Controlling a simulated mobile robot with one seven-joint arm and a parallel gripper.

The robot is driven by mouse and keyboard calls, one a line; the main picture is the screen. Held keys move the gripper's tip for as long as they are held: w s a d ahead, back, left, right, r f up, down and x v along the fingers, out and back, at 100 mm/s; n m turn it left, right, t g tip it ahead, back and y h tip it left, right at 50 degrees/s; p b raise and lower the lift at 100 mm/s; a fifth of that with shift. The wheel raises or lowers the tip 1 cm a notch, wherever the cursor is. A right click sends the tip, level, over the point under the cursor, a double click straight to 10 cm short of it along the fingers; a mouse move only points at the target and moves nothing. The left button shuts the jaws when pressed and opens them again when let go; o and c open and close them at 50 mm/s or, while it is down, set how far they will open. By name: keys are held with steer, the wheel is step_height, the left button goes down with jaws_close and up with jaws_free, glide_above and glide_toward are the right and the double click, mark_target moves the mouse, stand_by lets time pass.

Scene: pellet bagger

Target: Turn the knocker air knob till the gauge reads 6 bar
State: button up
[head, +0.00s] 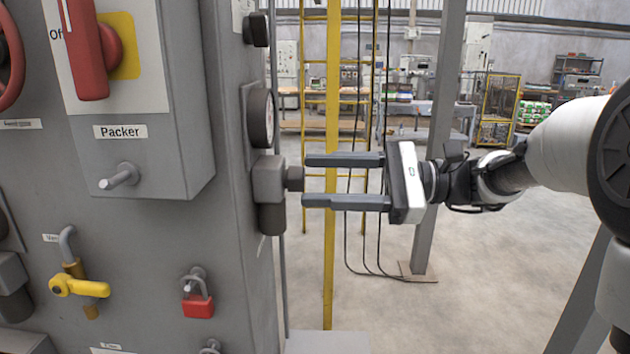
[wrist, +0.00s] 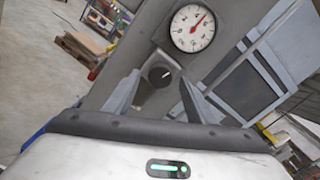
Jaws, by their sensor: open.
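The air knob (head: 294,178) is a dark grey round knob sticking out of a grey regulator body (head: 268,180) on the side of the grey cabinet. In the wrist view the knob (wrist: 160,76) faces me, with a small light mark on its face. My gripper (head: 304,180) is open, its fingers level. The fingertips are at about the knob's outer end, one above and one below in the head view, with no clear contact. The round white gauge (wrist: 193,28) sits above the knob; its red needle points up and right. Its numbers are too small to read surely. In the head view the gauge (head: 261,118) is edge-on.
The cabinet front carries a red handle (head: 88,50), a Packer box (head: 150,150), a yellow valve lever (head: 80,287) and a red padlock (head: 198,304). A yellow ladder (head: 332,240) and hanging cables stand behind my gripper. The floor to the right is open around a grey post.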

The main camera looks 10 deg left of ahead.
steer(key=shift+a, duration=0.75)
steer(key=c, duration=1)
steer(key=m+p, duration=0.5)
steer(key=p, duration=0.8)
steer(key=shift+r+m, duration=0.1)
steer(key=shift+m, duration=0.3)
steer(key=shift+c, duration=0.2)
steer(key=o, duration=1)
